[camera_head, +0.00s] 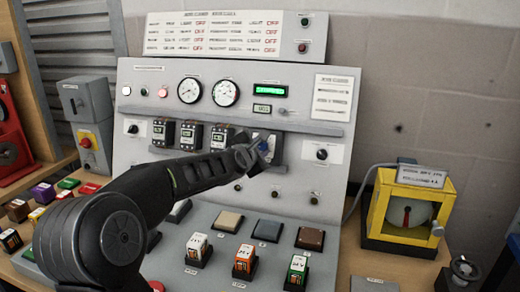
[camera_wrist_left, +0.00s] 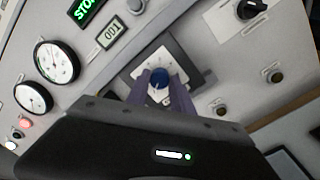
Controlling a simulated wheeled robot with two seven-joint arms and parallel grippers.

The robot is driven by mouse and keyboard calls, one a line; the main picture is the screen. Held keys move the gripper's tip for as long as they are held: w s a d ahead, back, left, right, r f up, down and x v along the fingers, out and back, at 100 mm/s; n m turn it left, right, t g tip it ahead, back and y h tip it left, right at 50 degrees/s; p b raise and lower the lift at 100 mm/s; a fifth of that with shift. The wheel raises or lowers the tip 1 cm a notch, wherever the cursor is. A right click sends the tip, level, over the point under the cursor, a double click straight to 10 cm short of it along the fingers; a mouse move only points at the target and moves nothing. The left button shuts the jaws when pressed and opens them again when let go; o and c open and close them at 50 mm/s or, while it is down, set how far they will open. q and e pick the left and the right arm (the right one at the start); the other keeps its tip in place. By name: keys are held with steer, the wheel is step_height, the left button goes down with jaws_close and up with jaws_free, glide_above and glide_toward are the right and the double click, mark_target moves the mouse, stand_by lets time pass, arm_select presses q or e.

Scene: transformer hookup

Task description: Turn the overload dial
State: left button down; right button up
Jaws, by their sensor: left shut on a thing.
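The overload dial is a blue knob (camera_wrist_left: 160,84) on a pale square plate (camera_wrist_left: 146,66) in the left wrist view. In the head view the knob (camera_head: 263,146) shows small at the tip of my left gripper (camera_head: 256,150), on the grey panel. In the left wrist view my left gripper (camera_wrist_left: 162,92) has its two fingers on either side of the knob, shut on it. A light pointer mark shows on the knob, but its exact setting is too small to read. My right gripper is in neither view.
Several small breaker blocks (camera_head: 190,134) sit on a rail left of the dial. A black knob (camera_head: 322,154) is to its right, two gauges (camera_head: 225,92) above. A yellow meter box (camera_head: 407,210) stands on the table at right. The sloped console (camera_head: 225,262) holds coloured blocks.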

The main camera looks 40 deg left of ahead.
arm_select(q)
steer(key=m+b, duration=0.1)
steer(key=m, duration=0.1)
steer(key=shift+f+m+b, duration=0.1)
steer(key=shift+m+b, duration=0.25)
steer(key=shift+m, duration=0.05)
steer(key=m+b, duration=0.1)
steer(key=m, duration=0.2)
steer(key=shift+m+h, duration=0.4)
steer(key=m+b, duration=0.2)
steer(key=m, duration=0.2)
steer(key=shift+m, duration=0.4)
steer(key=shift+a+m+h+b, duration=0.1)
steer(key=shift+m+h+b, duration=0.4)
steer(key=shift+m, duration=1.5)
steer(key=c, duration=1.1)
jaws_free()
